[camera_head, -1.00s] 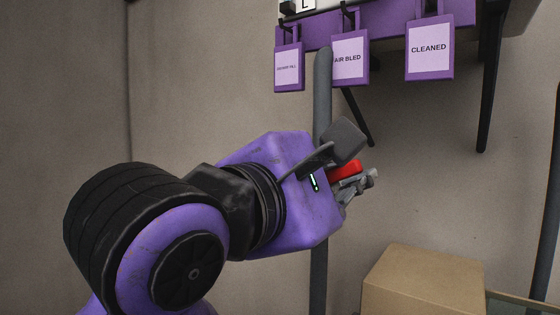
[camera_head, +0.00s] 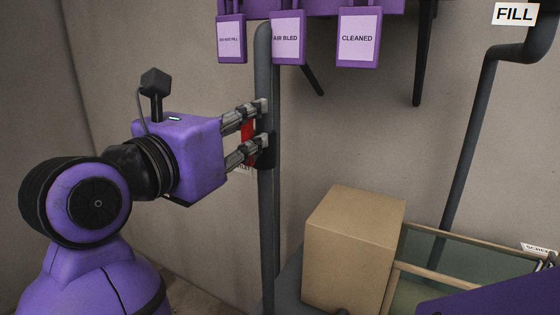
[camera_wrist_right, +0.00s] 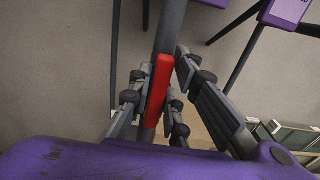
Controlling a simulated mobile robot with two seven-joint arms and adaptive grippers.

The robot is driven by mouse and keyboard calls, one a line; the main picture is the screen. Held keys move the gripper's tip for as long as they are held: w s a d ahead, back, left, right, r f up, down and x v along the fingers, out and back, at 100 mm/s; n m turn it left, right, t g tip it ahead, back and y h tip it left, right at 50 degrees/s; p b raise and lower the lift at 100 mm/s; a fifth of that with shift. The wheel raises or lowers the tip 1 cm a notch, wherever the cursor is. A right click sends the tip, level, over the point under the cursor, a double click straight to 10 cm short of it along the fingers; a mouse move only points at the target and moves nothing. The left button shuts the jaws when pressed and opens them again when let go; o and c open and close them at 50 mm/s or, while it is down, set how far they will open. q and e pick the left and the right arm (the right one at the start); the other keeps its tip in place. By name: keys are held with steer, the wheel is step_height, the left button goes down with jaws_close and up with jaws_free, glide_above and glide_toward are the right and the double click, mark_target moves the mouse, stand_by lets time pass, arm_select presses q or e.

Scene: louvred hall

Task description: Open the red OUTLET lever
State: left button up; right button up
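The red lever (camera_head: 247,130) stands roughly upright beside the grey vertical pipe (camera_head: 265,215). In the right wrist view the red lever (camera_wrist_right: 158,85) lies between the two fingers, in front of the pipe. My right gripper (camera_head: 263,124) is open, with one finger above the other in the head view and its tips by the pipe. A gap shows between the lever and the right-hand finger in the wrist view. Contact on the other side cannot be told. A white label (camera_head: 244,170) below the lever is mostly hidden. My left gripper is not in view.
Purple tags, including CLEANED (camera_head: 358,38), hang above the gripper. A cardboard box (camera_head: 350,245) stands right of the pipe, near a green-sided tray (camera_head: 440,270). Another pipe (camera_head: 468,140) runs down at the right under a FILL sign (camera_head: 515,14). Bare wall lies between.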

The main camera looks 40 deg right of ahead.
mark_target(244, 126)
steer(key=o, duration=0.3)
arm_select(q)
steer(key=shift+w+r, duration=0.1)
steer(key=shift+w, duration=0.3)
arm_select(e)
steer(key=shift+a, duration=0.1)
steer(key=b+v, duration=0.1)
steer(key=v, duration=0.4)
steer(key=shift+s+a, duration=0.15)
steer(key=shift+a, duration=0.15)
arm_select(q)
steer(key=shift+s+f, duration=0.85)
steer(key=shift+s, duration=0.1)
arm_select(e)
steer(key=shift+s+a, duration=0.25)
steer(key=shift+a, duration=0.35)
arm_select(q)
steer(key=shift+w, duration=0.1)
